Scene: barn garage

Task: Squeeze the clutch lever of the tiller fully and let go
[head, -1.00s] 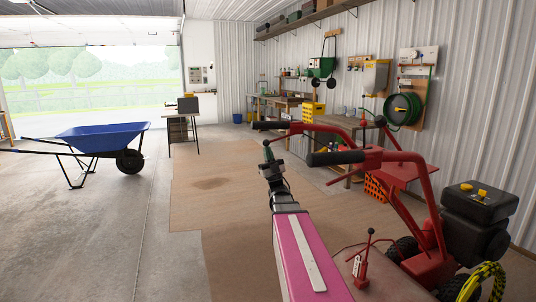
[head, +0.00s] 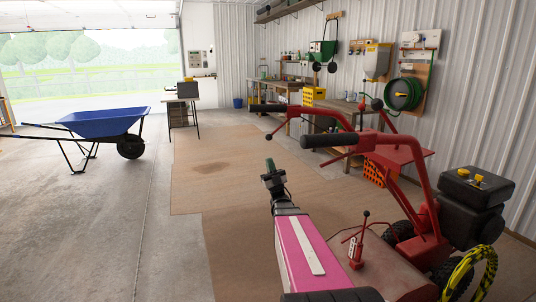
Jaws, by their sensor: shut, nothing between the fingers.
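The red tiller (head: 427,212) stands at the right, with two black-gripped handlebars reaching left. The near black grip (head: 330,141) and the far black grip (head: 269,109) each have a thin red lever below them. The near lever (head: 340,157) and the far lever (head: 276,132) both hang apart from their grips. Which one is the clutch lever I cannot tell. My gripper (head: 269,164) is shut and empty, with greenish fingertips pointing up and away. In the picture it is below the far lever and left of the near grip, apparently touching neither.
A black engine block (head: 476,203) and a yellow-black coiled cord (head: 470,270) are at the right. A workbench (head: 300,100) runs along the wall. A blue wheelbarrow (head: 100,122) stands left; the floor between is clear.

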